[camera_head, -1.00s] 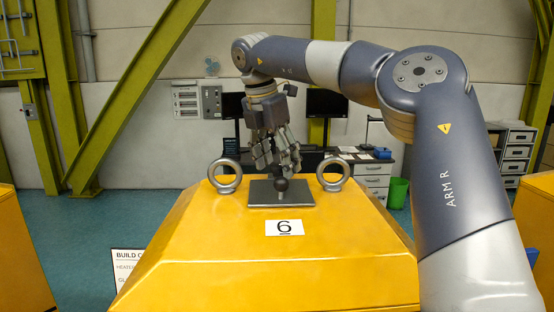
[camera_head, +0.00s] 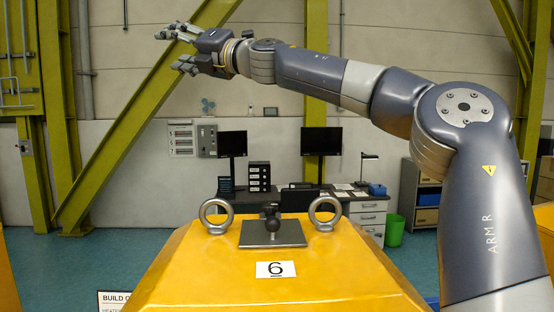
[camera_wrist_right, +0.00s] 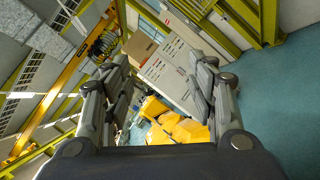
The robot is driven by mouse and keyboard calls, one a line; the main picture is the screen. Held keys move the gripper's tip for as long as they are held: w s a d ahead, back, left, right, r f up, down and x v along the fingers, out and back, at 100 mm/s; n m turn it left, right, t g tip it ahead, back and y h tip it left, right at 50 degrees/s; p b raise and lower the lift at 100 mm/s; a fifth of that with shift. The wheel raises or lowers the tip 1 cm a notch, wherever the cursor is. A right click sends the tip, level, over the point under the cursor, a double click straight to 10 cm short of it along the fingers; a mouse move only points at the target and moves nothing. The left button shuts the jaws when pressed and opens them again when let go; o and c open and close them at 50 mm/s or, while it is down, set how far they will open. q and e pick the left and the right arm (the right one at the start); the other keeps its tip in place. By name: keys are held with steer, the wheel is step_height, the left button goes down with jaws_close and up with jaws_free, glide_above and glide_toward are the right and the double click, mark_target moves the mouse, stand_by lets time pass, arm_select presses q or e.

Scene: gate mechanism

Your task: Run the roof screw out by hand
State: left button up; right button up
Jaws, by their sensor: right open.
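The roof screw (camera_head: 271,219) is a small dark knob standing upright on a grey square plate (camera_head: 290,235) on top of the yellow housing (camera_head: 215,275) marked 6. Nothing touches it. My right gripper (camera_head: 182,48) is open and empty. It is high up and to the left of the screw, well clear of the housing, with its fingers pointing left. In the right wrist view, its fingers (camera_wrist_right: 160,95) are spread apart with nothing between them, and the screw cannot be made out. My left gripper is out of view.
Two grey lifting eyes, left (camera_head: 216,216) and right (camera_head: 325,213), flank the plate. A desk (camera_head: 367,207) with monitors stands behind, beside a green bin (camera_head: 394,230). A yellow-green diagonal beam (camera_head: 135,120) rises behind my right gripper. The air above the housing is clear.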

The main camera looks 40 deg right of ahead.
steer(key=d+r+m+t+h, duration=0.2)
steer(key=d+r+m+h, duration=0.15)
steer(key=d+h, duration=0.35)
steer(key=s+d+f+m+g+h, duration=0.3)
steer(key=d+f+m+g+h, duration=0.15)
steer(key=d+h, duration=0.35)
steer(key=n+g+y, duration=0.7)
steer(key=n+g, duration=0.2)
steer(key=g, duration=0.4)
glide_toward(270, 204)
steer(key=x, duration=0.8)
steer(key=shift+f+p, duration=0.25)
steer(key=shift+p, duration=0.15)
